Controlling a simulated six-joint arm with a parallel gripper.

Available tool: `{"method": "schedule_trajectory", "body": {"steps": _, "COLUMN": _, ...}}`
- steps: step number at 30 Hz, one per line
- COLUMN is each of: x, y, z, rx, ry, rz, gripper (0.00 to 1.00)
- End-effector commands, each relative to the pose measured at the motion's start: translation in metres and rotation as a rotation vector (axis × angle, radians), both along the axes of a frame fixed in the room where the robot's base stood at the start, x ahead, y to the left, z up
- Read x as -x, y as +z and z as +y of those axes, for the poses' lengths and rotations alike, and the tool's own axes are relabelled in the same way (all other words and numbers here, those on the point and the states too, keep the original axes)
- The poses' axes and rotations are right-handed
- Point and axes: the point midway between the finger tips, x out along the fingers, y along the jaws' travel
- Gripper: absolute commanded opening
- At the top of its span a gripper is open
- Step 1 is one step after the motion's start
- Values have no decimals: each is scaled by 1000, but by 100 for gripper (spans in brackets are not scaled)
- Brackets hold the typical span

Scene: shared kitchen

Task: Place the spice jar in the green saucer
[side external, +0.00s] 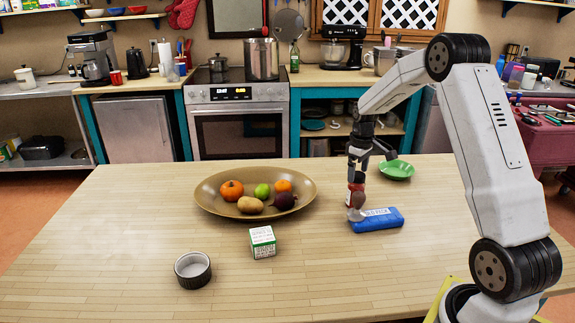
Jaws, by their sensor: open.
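The spice jar (356,197) appears as a small dark container with a reddish band, near the left end of a blue box. My gripper (367,164) is open, with its dark fingers pointing down just above and around the top of the jar. I cannot tell whether the fingers touch it. A grey rounded piece shows at the jar's lower end; its exact shape is unclear. The green saucer (397,169) lies empty on the table, behind and to the right of the jar and my gripper.
A blue box (378,220) lies right beside the jar. A large brown bowl (212,204) of fruit and vegetables stands to the left. A small white and green box (262,242) and a dark ramekin (192,270) stand nearer the front.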

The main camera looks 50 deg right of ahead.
Motion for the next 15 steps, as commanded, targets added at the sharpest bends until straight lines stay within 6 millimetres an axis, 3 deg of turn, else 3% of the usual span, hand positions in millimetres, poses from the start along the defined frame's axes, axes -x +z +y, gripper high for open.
{"method": "schedule_trajectory", "body": {"steps": 9, "x": 2, "y": -35, "z": 0, "rx": -3, "ry": 0, "rz": 2, "gripper": 100}}
{"method": "schedule_trajectory", "body": {"steps": 15, "x": 1, "y": -47, "z": 0, "rx": -2, "ry": 0, "rz": 0, "gripper": 100}}
